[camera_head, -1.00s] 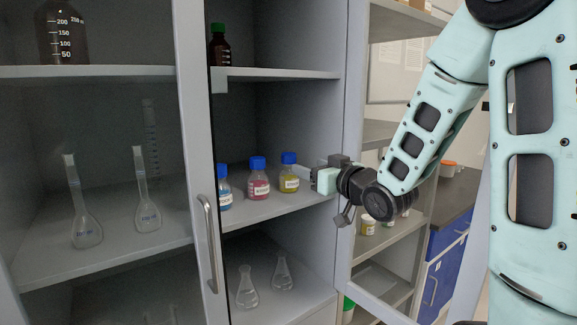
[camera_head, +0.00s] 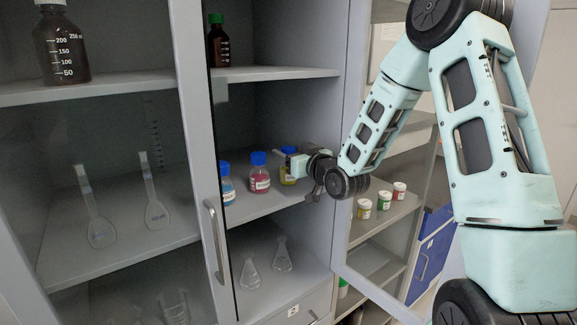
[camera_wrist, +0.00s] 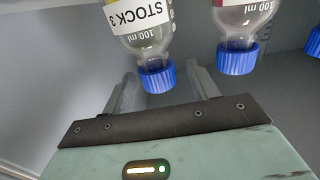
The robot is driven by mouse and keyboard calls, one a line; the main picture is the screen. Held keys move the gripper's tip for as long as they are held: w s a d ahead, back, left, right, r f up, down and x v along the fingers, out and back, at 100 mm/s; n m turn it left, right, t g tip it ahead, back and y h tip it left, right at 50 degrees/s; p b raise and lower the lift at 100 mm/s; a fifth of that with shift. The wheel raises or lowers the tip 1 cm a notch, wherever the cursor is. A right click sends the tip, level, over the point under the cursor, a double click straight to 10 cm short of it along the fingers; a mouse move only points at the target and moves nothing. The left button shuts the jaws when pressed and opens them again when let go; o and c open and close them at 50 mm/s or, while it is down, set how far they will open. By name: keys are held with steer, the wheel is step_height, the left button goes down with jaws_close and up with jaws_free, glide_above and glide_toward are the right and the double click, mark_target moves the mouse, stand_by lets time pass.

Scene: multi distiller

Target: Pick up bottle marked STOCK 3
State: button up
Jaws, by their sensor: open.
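The bottle marked STOCK 3 (camera_wrist: 142,18) has a blue cap and a white label, and shows upside down in the wrist view. In the head view it appears to be the yellow bottle (camera_head: 286,178), rightmost of three on the middle shelf, partly hidden by my gripper. My gripper (camera_wrist: 162,74) is open. Its two fingers lie on either side of the blue cap in the wrist view, with gaps on both sides. Whether the fingers are level with the cap is unclear. In the head view my gripper (camera_head: 290,160) is at the yellow bottle's upper right.
A pink bottle (camera_head: 260,180) and a blue bottle (camera_head: 227,190) stand to the left on the same shelf. The open cabinet door (camera_head: 345,220) is at the right. Flasks (camera_head: 282,258) stand below. A dark green-capped bottle (camera_head: 218,45) stands above.

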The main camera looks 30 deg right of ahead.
mark_target(285, 148)
steer(key=shift+w+d+r+p, duration=0.15)
steer(key=shift+w+p, duration=0.5)
steer(key=shift+w, duration=1)
jaws_close()
